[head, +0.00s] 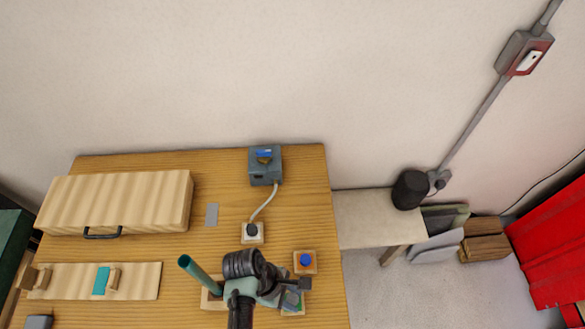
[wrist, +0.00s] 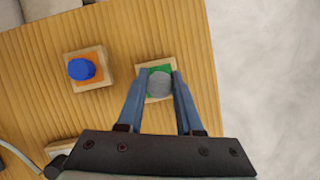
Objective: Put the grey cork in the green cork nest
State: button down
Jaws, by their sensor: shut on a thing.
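The grey cork (wrist: 159,83) is between the two fingers of my gripper (wrist: 160,78) in the wrist view, and the fingers are shut on it. Behind the cork lies the green cork nest (wrist: 155,69), a green square on a small wooden block. The cork is in line with the green square; whether it is seated or held just above I cannot tell. In the head view my gripper (head: 290,300) is over the front right of the table and mostly covers the green nest (head: 298,311).
A blue cork (wrist: 81,69) stands on an orange nest (wrist: 95,57) beside the green one. In the head view a teal tube (head: 192,268) leans left of my arm. A wooden box (head: 118,200) and a grey-blue device (head: 265,165) stand farther back. The table's right edge is close.

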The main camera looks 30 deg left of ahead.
jog(key=shift+f+b, duration=0.5)
jog(key=shift+f, duration=0.3)
dwell(0.5)
jog(key=shift+r+p, duration=0.9)
jog(key=shift+p, duration=0.35)
dwell(0.4)
jog(key=shift+f+b, duration=0.55)
jog(key=shift+f, duration=0.3)
dwell(0.5)
jog(key=c, duration=0.8)
grip_release()
jog(key=shift+c, duration=0.2)
jog(key=p+v, duration=0.9)
jog(key=v, duration=0.2)
